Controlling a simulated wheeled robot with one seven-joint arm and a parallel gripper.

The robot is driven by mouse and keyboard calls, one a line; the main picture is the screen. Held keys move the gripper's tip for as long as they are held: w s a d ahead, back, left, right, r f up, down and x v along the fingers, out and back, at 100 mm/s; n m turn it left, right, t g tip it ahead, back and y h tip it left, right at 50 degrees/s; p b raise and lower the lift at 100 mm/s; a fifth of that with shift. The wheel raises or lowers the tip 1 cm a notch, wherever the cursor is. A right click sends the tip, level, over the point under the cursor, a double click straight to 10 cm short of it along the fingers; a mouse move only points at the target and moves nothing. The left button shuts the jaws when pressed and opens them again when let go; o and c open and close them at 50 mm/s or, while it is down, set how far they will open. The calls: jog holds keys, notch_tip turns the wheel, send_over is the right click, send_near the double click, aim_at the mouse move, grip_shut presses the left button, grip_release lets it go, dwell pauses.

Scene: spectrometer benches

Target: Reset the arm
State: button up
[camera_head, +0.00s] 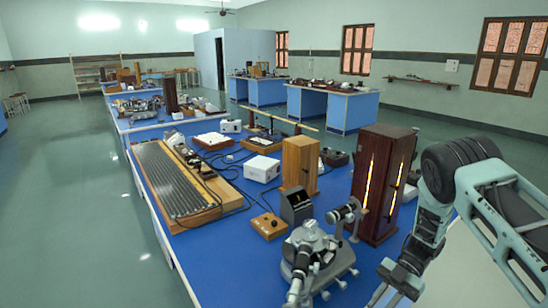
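My arm is in the camera_head view at the lower right, bent with a thick dark joint at its top. Its end, my gripper (398,283), hangs low at the right edge of the blue bench (222,262). The gripper is small and dark here, and I cannot tell whether its fingers are open or shut. Nothing can be seen held in it. It is to the right of a grey spectrometer (312,255) on the bench.
A dark wooden lamp cabinet (381,180) with a glowing slit stands close to my arm's left. A lighter wooden box (299,162), a white box (262,169) and a long ribbed board (172,180) are on the bench. Open floor (70,190) lies left.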

jog(key=w+a+r+m+t+h, duration=0.1)
jog(key=w+a+r+m+t, duration=0.1)
jog(key=w+r+m+t, duration=0.8)
jog(key=d+r+m+t+h, duration=0.5)
jog(key=d+r+m+h, duration=0.25)
jog(key=r, duration=0.35)
jog(key=s+r+m+g+h, duration=0.15)
jog(key=s+m+g, duration=0.5)
jog(key=s, duration=1.45)
jog(key=s+a+r+n+g, duration=0.1)
jog(key=s+a+n, duration=0.2)
jog(key=s+a, duration=0.3)
jog(key=s+a+r+n, duration=0.1)
jog(key=s+a+n, duration=0.2)
jog(key=s+a, duration=0.4)
jog(key=a, duration=0.5)
jog(key=shift+s+r+n+g+y, duration=0.25)
jog(key=shift+s+n+g+y, duration=0.05)
jog(key=shift+n+g+y, duration=0.1)
jog(key=shift+a, duration=0.1)
